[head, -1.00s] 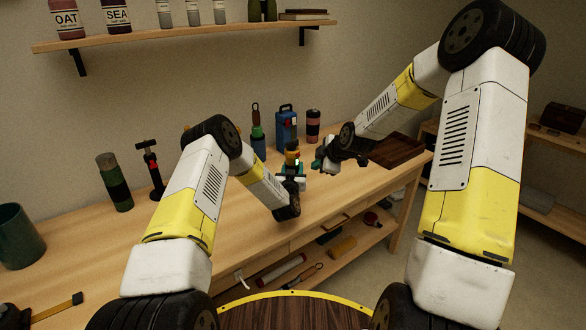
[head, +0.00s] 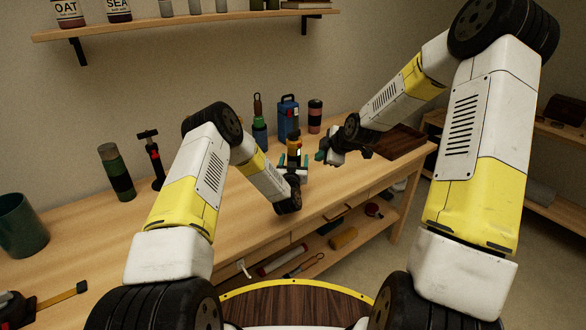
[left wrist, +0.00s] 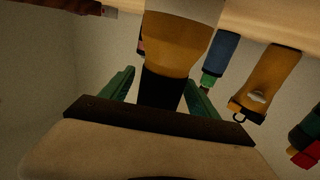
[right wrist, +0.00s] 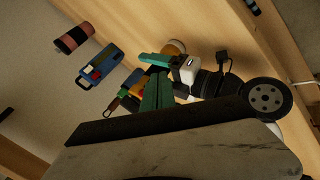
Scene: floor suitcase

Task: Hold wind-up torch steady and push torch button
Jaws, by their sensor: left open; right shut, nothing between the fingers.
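The torch, an orange-yellow upright body with a black section (head: 294,143), stands near the middle of the table; it looms large in the left wrist view (left wrist: 178,48). My left gripper (head: 294,162) is open, its green fingers on either side of the torch's black section. In the left wrist view (left wrist: 160,95) gaps show between fingers and torch. My right gripper (head: 321,156) is shut and empty, to the right of the torch and apart from it. In the right wrist view (right wrist: 157,92) its fingers point toward the torch's yellow end (right wrist: 176,47). I cannot make out the button.
A blue lantern (head: 289,117), a pink-black flask (head: 315,116) and a green-blue bottle (head: 260,132) stand behind. Another orange item with a ring (left wrist: 268,80) shows in the left wrist view. A pump (head: 154,160) and flask (head: 117,173) stand left. A dark board (head: 400,143) lies right.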

